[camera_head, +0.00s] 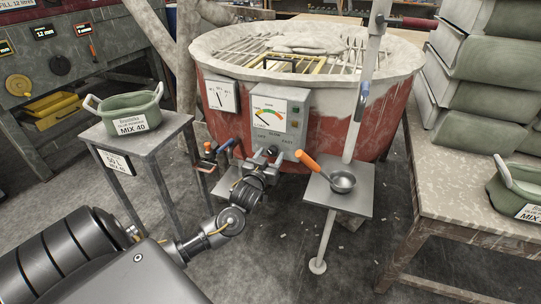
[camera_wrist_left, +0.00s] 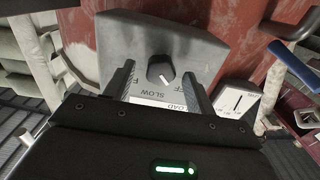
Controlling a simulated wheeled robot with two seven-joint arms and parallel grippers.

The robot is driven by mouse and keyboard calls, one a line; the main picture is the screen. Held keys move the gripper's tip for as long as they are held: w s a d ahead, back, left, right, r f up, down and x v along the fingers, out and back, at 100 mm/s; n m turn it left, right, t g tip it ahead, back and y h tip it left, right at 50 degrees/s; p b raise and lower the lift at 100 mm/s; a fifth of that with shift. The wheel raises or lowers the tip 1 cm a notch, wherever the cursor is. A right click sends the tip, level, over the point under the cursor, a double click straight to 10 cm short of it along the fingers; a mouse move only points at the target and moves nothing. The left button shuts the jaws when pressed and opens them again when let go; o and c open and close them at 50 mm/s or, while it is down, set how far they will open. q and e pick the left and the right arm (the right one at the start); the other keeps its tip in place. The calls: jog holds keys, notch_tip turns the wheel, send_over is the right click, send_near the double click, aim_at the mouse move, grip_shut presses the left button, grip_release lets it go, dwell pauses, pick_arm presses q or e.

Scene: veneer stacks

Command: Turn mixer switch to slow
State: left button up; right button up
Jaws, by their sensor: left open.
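The mixer is a red drum (camera_head: 225,110) with a pale rim and a grey control box (camera_head: 296,105) on its front. The box has a coloured dial and the labels OFF, SLOW and FAST. In the left wrist view the dark mixer switch (camera_wrist_left: 159,70) sits on the box face, its white pointer slanting toward the OFF label. My left gripper (camera_head: 267,160) is at the lower part of the box. Its open fingers (camera_wrist_left: 159,76) stand on either side of the switch, apart from it in the picture; I cannot tell their depth. My right gripper is not in view.
A steel ladle with an orange handle (camera_head: 306,160) lies on a small grey stand (camera_head: 355,200) right of my arm. A green tub (camera_head: 130,113) stands on a side table (camera_head: 165,138) at left. Stacked green sacks (camera_head: 473,60) and a bench (camera_head: 460,185) are at right.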

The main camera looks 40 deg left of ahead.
pick_arm(q)
jog(key=shift+w+a, duration=0.15)
jog(key=shift+w, duration=0.3)
jog(key=c, duration=1)
jog(key=shift+o, duration=0.2)
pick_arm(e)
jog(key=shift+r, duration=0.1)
